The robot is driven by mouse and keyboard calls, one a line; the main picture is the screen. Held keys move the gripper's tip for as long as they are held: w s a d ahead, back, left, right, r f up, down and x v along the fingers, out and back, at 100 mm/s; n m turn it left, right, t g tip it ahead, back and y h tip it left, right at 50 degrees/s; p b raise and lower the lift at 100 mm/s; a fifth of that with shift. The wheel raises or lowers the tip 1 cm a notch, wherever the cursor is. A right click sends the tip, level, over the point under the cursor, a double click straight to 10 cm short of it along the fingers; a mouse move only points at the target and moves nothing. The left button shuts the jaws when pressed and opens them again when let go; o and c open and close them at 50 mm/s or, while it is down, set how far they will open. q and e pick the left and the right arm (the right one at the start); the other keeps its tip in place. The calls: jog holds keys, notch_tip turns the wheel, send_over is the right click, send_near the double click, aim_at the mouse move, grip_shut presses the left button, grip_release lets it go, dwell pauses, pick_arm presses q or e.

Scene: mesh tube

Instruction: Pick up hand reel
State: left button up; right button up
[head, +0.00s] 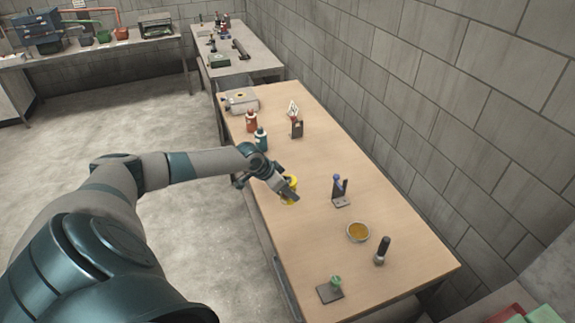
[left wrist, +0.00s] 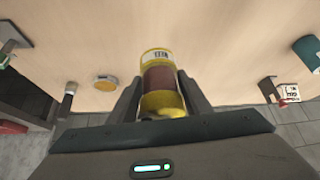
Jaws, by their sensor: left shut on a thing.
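The hand reel (left wrist: 161,80) is a yellow spool with a dark reddish-brown winding and a pale label on its far flange. In the left wrist view it sits between the two fingers of my left gripper (left wrist: 158,95), which is shut on it. I cannot tell whether the reel touches the table top. My right gripper is not in view.
A teal bottle (head: 261,139) and a red bottle (head: 251,121) stand beyond the gripper. A dark stand with a blue top (head: 340,190), a bowl (head: 358,232), a dark-handled tool (head: 382,250) and a small plate with a green knob (head: 330,290) are to the right. A block wall (head: 440,120) borders the table.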

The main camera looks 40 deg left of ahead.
pick_arm(q)
jog(key=shift+s+d+r, duration=0.3)
jog(key=shift+s+d, duration=0.1)
jog(key=shift+s, duration=0.05)
dwell(0.4)
